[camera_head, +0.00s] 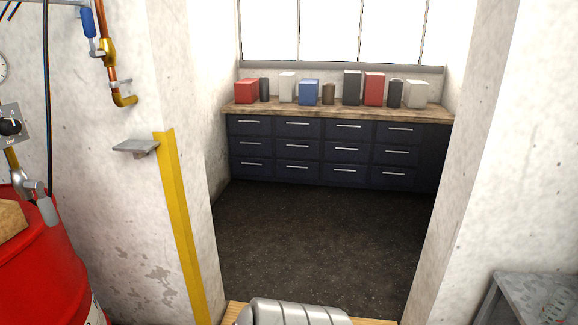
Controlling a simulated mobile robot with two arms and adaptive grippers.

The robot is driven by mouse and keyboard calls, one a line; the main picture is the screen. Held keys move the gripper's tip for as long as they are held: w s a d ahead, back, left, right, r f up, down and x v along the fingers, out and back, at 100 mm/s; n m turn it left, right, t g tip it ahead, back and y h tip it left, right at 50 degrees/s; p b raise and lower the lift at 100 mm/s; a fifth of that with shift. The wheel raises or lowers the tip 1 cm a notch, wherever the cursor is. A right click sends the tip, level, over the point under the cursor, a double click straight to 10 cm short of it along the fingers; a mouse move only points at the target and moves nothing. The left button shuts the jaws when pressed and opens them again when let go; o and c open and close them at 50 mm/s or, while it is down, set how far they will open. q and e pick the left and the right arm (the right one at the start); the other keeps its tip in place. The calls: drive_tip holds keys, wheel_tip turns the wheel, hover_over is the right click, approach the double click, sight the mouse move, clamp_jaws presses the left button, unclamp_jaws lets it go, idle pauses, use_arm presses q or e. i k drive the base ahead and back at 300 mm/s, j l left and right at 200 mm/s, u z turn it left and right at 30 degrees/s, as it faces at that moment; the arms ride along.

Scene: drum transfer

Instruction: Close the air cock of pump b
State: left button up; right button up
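In the head view, a valve with a blue handle (88,22) sits on a brass fitting (107,52) in a copper pipe at the upper left wall. The handle points up, roughly along the pipe. Below and left, a grey dispensing nozzle or lever (43,203) hangs beside a red drum (45,265). A dark round knob marked "bar" (10,127) is at the left edge. No label for pump b is readable, so I cannot tell which pump the valve belongs to. Neither of my grippers is in view.
A small grey shelf (136,147) juts from the left wall. An opening with dark floor (310,240) leads to dark drawer cabinets (335,150). A grey ribbed object (297,313) is at the bottom edge. A grey table (535,298) stands at lower right.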

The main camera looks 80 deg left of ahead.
sight(45, 204)
drive_tip(key=u, duration=4.1)
drive_tip(key=i+l+z, duration=0.1)
drive_tip(key=z, duration=0.2)
